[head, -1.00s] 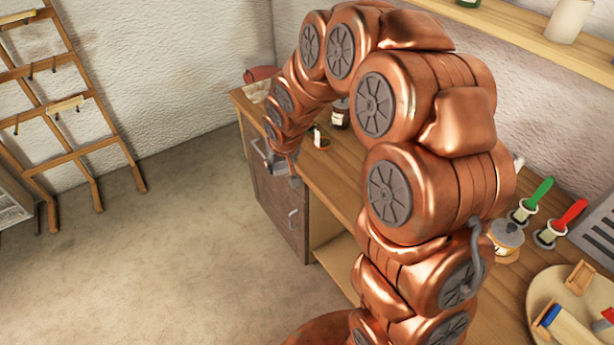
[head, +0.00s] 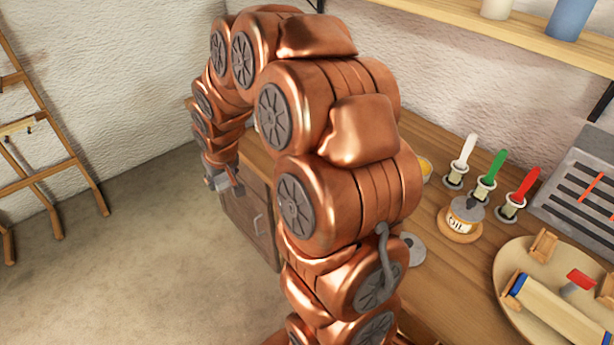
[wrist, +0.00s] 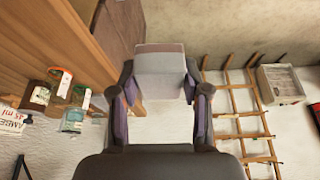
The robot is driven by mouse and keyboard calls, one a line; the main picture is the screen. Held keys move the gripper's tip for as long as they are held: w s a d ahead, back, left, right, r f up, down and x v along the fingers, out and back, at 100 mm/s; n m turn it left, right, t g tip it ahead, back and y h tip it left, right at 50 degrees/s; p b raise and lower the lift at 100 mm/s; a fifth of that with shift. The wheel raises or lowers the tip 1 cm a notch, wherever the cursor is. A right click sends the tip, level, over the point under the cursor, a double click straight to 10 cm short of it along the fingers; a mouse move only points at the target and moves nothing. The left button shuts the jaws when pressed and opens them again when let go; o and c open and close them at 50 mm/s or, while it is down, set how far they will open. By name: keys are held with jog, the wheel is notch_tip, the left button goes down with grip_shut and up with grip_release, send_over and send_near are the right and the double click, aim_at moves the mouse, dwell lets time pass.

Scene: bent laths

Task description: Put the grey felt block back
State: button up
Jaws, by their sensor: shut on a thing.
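In the wrist view my gripper (wrist: 160,88) is shut on the grey felt block (wrist: 159,62), a pale grey piece held between its two fingers. The block's near side is partly hidden by the fingers. In the head view my gripper (head: 221,182) hangs low at the left of my arm, in front of the bench cabinet (head: 252,222). At that size I cannot make out the block clearly there.
The wooden bench (head: 400,290) carries brushes with white, green and red handles (head: 495,166), an oil pot (head: 463,215), a round board (head: 505,265) and a slotted grey rack (head: 580,180). Bottles (wrist: 73,120) stand on its far end. A wooden rack (head: 45,150) leans left.

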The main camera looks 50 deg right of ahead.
jog(key=s+d+f+m+b, duration=0.1)
jog(key=s+d+f+b, duration=0.1)
jog(key=s+d+b, duration=0.1)
jog(key=s+d+f+m+b, duration=0.1)
jog(key=s+d+b, duration=0.3)
jog(key=s+d, duration=0.2)
jog(key=s+d+f+m+h+b, duration=0.1)
jog(key=s+d+f+b, duration=0.1)
jog(key=d, duration=0.5)
jog(key=shift+s+d+f+m+g+b, duration=0.2)
jog(key=shift+s+b, duration=0.15)
jog(key=shift+s, duration=0.3)
jog(key=shift+s+d+f+m+g+b, duration=0.15)
jog(key=shift+s+b, duration=0.15)
jog(key=shift+s, duration=0.35)
jog(key=w+d+p, duration=0.1)
jog(key=w+d, duration=0.2)
jog(key=d, duration=0.1)
jog(key=w+d+f+p, duration=0.1)
jog(key=w+d, duration=0.2)
jog(key=d, duration=0.1)
jog(key=w+d+p, duration=0.2)
jog(key=w+d, duration=0.2)
jog(key=shift+f, duration=0.25)
jog(key=shift+d+f+p, duration=0.1)
jog(key=shift+f+p, duration=0.75)
jog(key=shift+f, duration=0.9)
jog(key=shift+f, duration=0.25)
jog(key=o, duration=1.1)
jog(key=shift+r, duration=0.1)
